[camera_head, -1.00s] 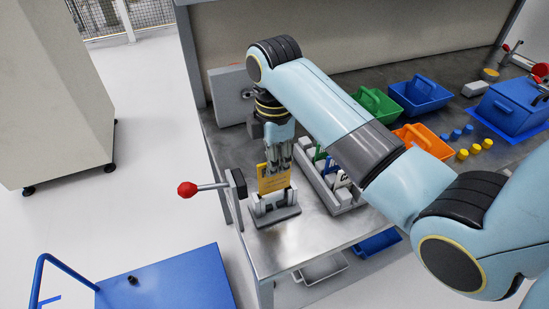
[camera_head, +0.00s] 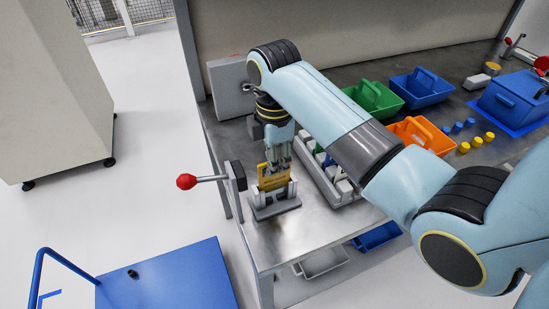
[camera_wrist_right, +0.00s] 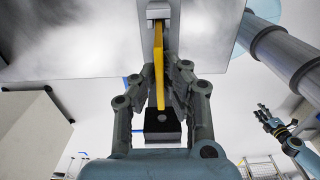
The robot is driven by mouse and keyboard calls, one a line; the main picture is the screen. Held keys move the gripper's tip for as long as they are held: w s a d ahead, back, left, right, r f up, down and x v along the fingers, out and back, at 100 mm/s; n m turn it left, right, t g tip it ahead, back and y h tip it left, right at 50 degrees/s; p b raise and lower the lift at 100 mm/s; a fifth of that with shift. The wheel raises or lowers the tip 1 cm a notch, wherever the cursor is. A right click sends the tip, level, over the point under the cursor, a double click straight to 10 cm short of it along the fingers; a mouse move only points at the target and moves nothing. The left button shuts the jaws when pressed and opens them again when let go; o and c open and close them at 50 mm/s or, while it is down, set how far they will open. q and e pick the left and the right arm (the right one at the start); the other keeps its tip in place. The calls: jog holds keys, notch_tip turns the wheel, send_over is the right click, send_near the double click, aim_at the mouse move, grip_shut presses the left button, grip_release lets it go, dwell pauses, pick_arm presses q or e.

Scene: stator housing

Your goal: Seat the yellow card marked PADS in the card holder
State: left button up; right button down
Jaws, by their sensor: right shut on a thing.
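The yellow card (camera_head: 274,178) stands upright at the grey card holder (camera_head: 276,207), its lower part between the holder's two end posts. Whether its bottom edge touches the slot floor is hidden. My right gripper (camera_head: 278,158) points down from above and is shut on the card's upper part. In the right wrist view the card (camera_wrist_right: 158,62) shows edge-on between the fingers (camera_wrist_right: 172,88), in line with the holder (camera_wrist_right: 157,10) beyond. A second gripper, apparently my left one (camera_wrist_right: 268,116), shows small at the right there; its opening is unclear.
A red-knobbed lever (camera_head: 187,181) sticks out left of the holder. A grey rack (camera_head: 325,178) with cards stands close on the right. Green (camera_head: 374,101), blue (camera_head: 421,90) and orange (camera_head: 420,136) bins stand farther right. The bench front (camera_head: 285,236) is clear.

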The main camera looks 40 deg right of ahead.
jog(key=shift+f+b, duration=0.55)
jog(key=shift+f, duration=1)
jog(key=c, duration=1.4)
grip_release()
jog(key=shift+o, duration=0.2)
jog(key=shift+r, duration=0.15)
jog(key=shift+r+p, duration=1.1)
jog(key=shift+p, duration=0.4)
jog(key=shift+r, duration=0.1)
jog(key=shift+r, duration=0.9)
